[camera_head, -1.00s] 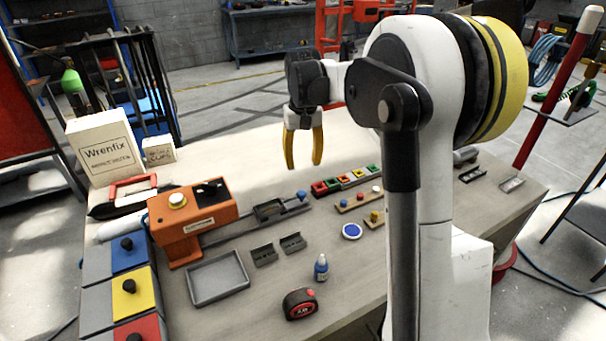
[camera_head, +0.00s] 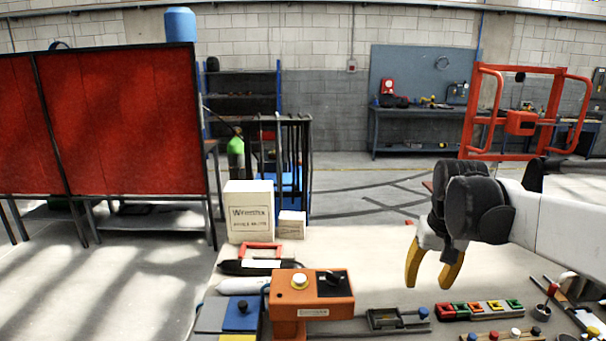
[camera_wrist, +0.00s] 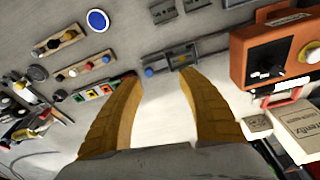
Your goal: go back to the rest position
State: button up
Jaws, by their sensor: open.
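My gripper (camera_head: 432,277) hangs above the workbench (camera_head: 350,250) at the right of the head view, its two yellow fingers pointing down. The fingers are spread apart with nothing between them. In the wrist view the open fingers (camera_wrist: 165,95) frame only pale bare bench top. The gripper appears clear of both.
An orange machine (camera_head: 313,295) stands on the bench, with Wrenfix boxes (camera_head: 250,210) behind it. Pegged boards (camera_head: 505,336) sit at the front right. A red screen (camera_head: 130,130) stands to the left on the floor.

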jog(key=s+a+f+t, duration=0.1)
jog(key=s+a, duration=0.1)
jog(key=s, duration=0.4)
jog(key=s+a+f+n+t, duration=0.1)
jog(key=s+a+t, duration=0.1)
jog(key=s, duration=0.3)
jog(key=s+a+f+t, duration=0.2)
jog(key=s+a, duration=0.2)
jog(key=s, duration=0.2)
jog(key=shift+s+a+n, duration=0.25)
jog(key=shift+s+n, duration=0.05)
jog(key=shift+n, duration=0.1)
